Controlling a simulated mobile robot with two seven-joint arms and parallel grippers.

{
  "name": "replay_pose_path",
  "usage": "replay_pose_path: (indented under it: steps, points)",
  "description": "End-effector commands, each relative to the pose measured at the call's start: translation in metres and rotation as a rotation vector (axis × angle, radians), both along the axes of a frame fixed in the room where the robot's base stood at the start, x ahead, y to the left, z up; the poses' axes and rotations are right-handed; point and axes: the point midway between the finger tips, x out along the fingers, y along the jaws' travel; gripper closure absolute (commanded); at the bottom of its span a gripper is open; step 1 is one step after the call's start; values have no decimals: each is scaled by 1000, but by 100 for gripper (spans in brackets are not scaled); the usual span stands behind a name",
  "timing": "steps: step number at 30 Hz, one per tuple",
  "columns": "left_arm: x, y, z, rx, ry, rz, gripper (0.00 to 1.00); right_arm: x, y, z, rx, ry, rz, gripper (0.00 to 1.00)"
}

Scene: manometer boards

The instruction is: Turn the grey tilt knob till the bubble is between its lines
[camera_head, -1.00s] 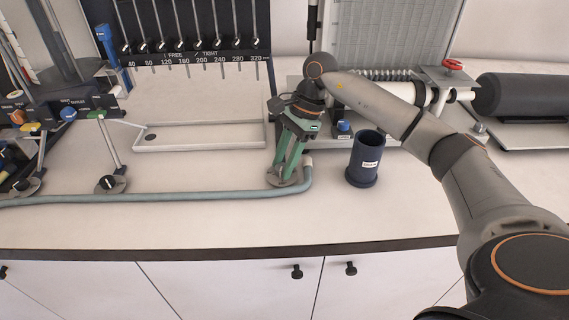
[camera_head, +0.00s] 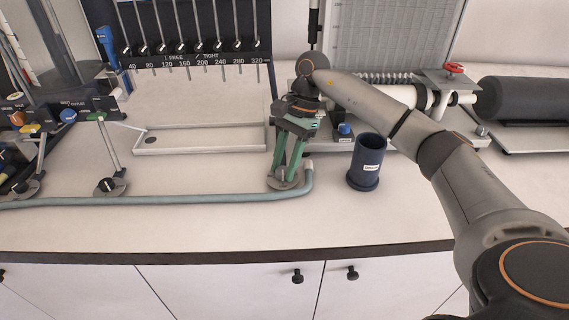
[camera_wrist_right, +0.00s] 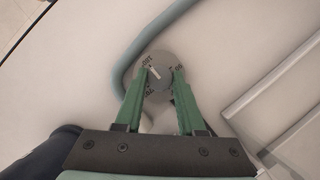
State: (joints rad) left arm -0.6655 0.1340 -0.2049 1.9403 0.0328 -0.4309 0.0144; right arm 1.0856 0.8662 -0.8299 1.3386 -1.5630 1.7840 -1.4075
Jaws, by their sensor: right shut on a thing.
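The grey tilt knob (camera_head: 284,182) is a round disc on the bench top by the end of the blue-grey hose. It also shows in the right wrist view (camera_wrist_right: 153,60), with printed marks and a light pointer line. My right gripper (camera_head: 288,167), with green fingers, reaches down from above and is shut on the knob. In the right wrist view its fingertips (camera_wrist_right: 160,76) sit on either side of the knob's near part. The bubble and its lines cannot be made out in either view. My left gripper is not in view.
A dark blue cup (camera_head: 366,162) stands close right of the gripper. A white tray (camera_head: 200,150) lies behind left, below the tube board (camera_head: 195,60). The hose (camera_head: 150,200) runs along the front. Other dial-like discs (camera_head: 110,186) stand at left. The front bench strip is clear.

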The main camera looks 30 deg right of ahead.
Motion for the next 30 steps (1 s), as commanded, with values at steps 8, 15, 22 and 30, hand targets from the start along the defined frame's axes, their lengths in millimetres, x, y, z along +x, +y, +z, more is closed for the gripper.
replay_pose_path:
  steps: [8, 15, 22, 30]
  points:
    - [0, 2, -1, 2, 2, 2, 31, 0, 0, 0, -1, -2, -2, 37]
    - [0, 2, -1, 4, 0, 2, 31, 0, 0, 0, -1, -1, -1, 31]
    - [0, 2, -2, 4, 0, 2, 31, 2, -6, 14, 0, -3, -3, 31]
    - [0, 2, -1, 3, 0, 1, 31, 7, -27, 68, 0, -5, -3, 31]
